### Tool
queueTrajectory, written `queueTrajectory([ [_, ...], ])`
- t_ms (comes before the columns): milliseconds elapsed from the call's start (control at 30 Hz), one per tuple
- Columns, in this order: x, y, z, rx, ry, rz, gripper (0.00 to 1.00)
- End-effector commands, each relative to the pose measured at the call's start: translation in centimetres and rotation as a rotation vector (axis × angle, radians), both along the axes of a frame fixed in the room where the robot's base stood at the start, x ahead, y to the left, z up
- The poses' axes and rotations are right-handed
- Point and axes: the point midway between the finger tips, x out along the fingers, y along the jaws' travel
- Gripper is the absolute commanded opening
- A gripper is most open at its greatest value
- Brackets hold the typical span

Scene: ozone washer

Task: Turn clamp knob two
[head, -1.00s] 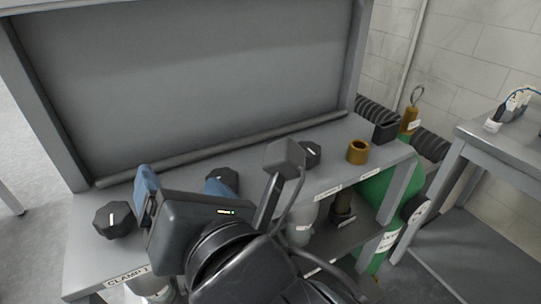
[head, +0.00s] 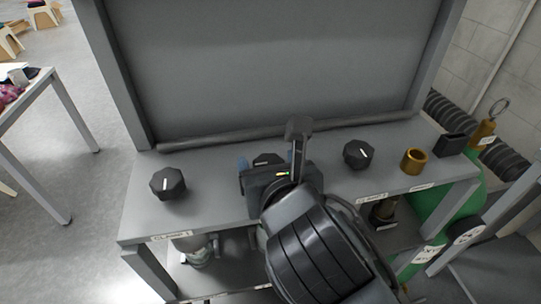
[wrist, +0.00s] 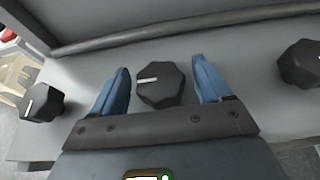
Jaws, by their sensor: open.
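The middle black clamp knob (wrist: 161,86), with a white pointer line, stands on the grey shelf between the two blue fingers of my gripper (wrist: 161,85) in the wrist view. The gripper is open, with a finger on each side and visible gaps to the knob. In the head view my gripper (head: 262,162) hides most of this middle knob (head: 268,158). The left knob (head: 167,183), above the CLAMP 1 label (head: 170,236), also shows in the wrist view (wrist: 41,103). The right knob (head: 358,154) stands at the right of my arm.
A grey back panel (head: 270,65) rises behind the shelf, with a dark roll (head: 215,139) along its foot. A brass ring (head: 413,161) and a small black block (head: 450,144) sit at the right. A green cylinder (head: 432,203) stands by the shelf's right end.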

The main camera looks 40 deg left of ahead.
Motion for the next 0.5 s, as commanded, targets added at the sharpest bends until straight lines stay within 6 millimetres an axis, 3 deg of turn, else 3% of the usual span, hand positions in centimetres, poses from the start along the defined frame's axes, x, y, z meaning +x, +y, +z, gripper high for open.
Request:
queueTrajectory([
  [367, 0.31, 0.41, -0.25, 0.002, 0.000, 0.001, 0.77],
  [500, 0.31, 0.40, -0.24, 0.002, 0.000, 0.001, 0.63],
])
